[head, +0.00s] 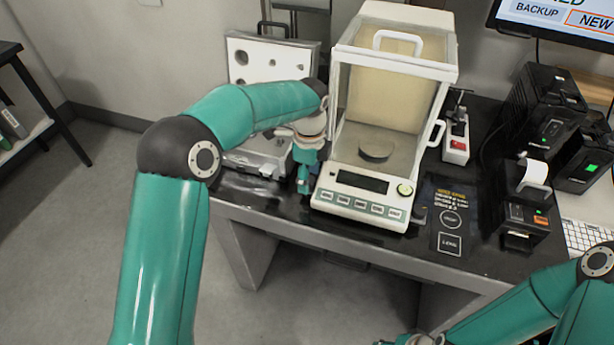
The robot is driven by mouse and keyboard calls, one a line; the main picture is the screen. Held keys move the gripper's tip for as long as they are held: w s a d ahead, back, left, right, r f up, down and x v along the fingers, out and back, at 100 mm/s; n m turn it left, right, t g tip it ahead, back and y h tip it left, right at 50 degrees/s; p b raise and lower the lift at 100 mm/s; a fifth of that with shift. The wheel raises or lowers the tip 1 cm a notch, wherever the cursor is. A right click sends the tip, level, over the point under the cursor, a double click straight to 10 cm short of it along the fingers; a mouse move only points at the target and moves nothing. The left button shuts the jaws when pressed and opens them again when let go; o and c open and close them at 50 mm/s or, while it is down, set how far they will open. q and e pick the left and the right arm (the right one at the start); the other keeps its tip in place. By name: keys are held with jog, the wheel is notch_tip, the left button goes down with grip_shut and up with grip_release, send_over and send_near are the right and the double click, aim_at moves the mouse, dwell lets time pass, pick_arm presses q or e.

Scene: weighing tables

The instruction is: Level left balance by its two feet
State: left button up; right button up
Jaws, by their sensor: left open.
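The balance (362,190) stands on the dark table, with a glass draft shield, a round dark pan (375,149) and a front panel with a display and a row of buttons. A round green-yellow spot, probably the level bubble (405,189), shows at its front right. A dark foot (419,215) shows at the front right corner. My left gripper (303,187) points down beside the balance's front left corner. It is open; the left foot is hidden there, and I cannot tell whether the fingers touch it.
An open metal case (271,58) stands behind my left gripper. A small device with a red switch (457,144), a label printer (527,199) and black power units (545,105) stand to the right. A marked mat (450,215) lies right of the balance. Floor is clear at left.

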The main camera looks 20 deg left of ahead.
pick_arm(q)
jog(key=shift+f, duration=0.35)
grip_shut()
jog(key=shift+n+p, duration=0.4)
jog(key=shift+n, duration=0.6)
grip_release()
